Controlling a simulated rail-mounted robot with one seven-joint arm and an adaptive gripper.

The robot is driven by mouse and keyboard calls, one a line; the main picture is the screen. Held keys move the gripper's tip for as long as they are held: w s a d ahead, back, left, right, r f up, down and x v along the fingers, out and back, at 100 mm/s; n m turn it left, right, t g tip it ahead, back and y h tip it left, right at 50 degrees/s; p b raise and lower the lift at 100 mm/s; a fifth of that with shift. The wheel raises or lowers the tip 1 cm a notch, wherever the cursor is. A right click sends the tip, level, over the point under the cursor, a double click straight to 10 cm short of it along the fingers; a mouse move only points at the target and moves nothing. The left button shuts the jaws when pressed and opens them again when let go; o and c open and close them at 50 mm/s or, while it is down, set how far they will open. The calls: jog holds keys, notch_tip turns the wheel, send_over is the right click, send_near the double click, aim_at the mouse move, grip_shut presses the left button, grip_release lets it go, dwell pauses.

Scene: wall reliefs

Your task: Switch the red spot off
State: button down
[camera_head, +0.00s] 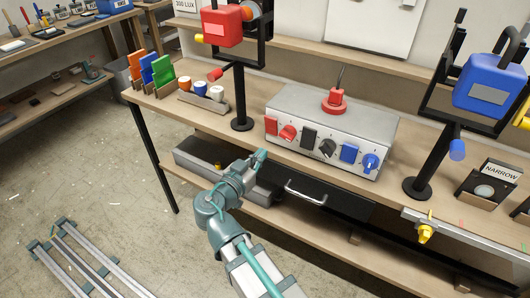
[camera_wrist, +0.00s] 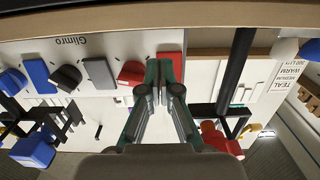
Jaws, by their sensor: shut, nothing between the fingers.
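A grey control box (camera_head: 345,110) stands on the bench. Its front has a red rocker switch (camera_head: 271,125) at the left end, then a red knob (camera_head: 289,132), followed by black and blue pairs. The red spot lamp (camera_head: 222,25) hangs on a black stand to the left of the box. My gripper (camera_head: 261,155) is shut and empty, low in front of the box's left end. In the wrist view the closed fingertips (camera_wrist: 159,72) overlap the red rocker (camera_wrist: 172,62), with the red knob (camera_wrist: 132,72) just left. I cannot tell whether they touch the rocker.
A black rocker (camera_head: 308,138), black knob (camera_head: 327,148), blue rocker (camera_head: 349,154) and blue knob (camera_head: 370,162) continue along the panel. A blue lamp (camera_head: 488,82) stands right. A drawer handle (camera_head: 305,193) sits below the bench edge.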

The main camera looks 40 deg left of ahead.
jog(key=s+d+f+b, duration=0.1)
jog(key=s, duration=0.6)
jog(key=shift+s+d, duration=0.15)
jog(key=shift+s, duration=0.25)
